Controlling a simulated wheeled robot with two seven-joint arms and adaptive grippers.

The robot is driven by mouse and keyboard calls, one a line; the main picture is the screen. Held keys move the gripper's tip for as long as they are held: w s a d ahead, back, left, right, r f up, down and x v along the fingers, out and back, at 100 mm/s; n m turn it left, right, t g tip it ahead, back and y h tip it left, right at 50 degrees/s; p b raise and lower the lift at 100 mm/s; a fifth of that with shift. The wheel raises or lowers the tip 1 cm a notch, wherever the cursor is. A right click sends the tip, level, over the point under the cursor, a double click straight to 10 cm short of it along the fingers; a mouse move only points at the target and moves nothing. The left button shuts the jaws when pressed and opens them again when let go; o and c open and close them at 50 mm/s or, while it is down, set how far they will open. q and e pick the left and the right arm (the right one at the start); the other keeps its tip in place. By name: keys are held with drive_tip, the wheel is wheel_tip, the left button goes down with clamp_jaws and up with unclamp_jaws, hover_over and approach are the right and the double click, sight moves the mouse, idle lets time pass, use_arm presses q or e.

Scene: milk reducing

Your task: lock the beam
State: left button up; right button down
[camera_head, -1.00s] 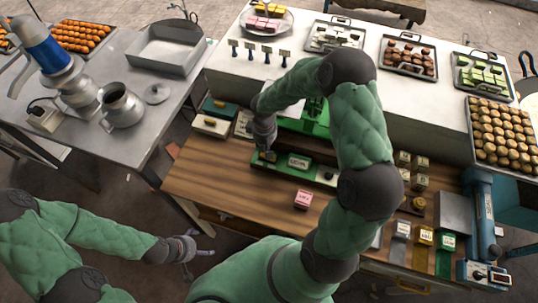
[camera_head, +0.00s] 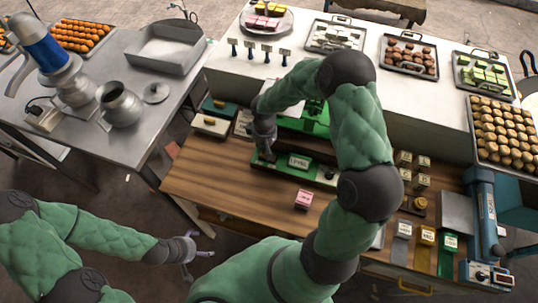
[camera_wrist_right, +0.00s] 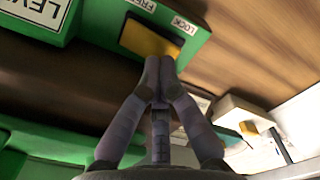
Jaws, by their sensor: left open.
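The green scale base (camera_head: 324,172) with its LEVEL plate (camera_head: 299,161) sits on the wooden table. In the right wrist view, the LEVEL plate (camera_wrist_right: 30,22) is at upper left, and an orange-yellow lock piece (camera_wrist_right: 148,38) lies between the FREE and LOCK labels. My right gripper (camera_wrist_right: 160,62) has its fingertips together at the near edge of this piece; contact is hard to tell. In the head view the right gripper (camera_head: 267,153) is at the left end of the base, hiding the lock piece. My left gripper (camera_head: 197,250) is open and empty, in front of the table.
A pink block (camera_head: 303,199) lies in front of the base. Small labelled blocks (camera_head: 424,235) and a blue machine (camera_head: 486,230) stand at the right. Pastry trays (camera_head: 408,57) fill the white counter behind. Bare wood (camera_head: 225,190) lies at the table's front left.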

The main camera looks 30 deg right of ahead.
drive_tip(key=shift+f+b, duration=1)
drive_tip(key=shift+f, duration=0.2)
idle(0.6)
drive_tip(key=shift+r, duration=0.15)
drive_tip(key=shift+r+p, duration=0.45)
drive_tip(key=shift+r, duration=0.05)
drive_tip(key=shift+r+p, duration=1.75)
drive_tip(key=shift+r, duration=1.2)
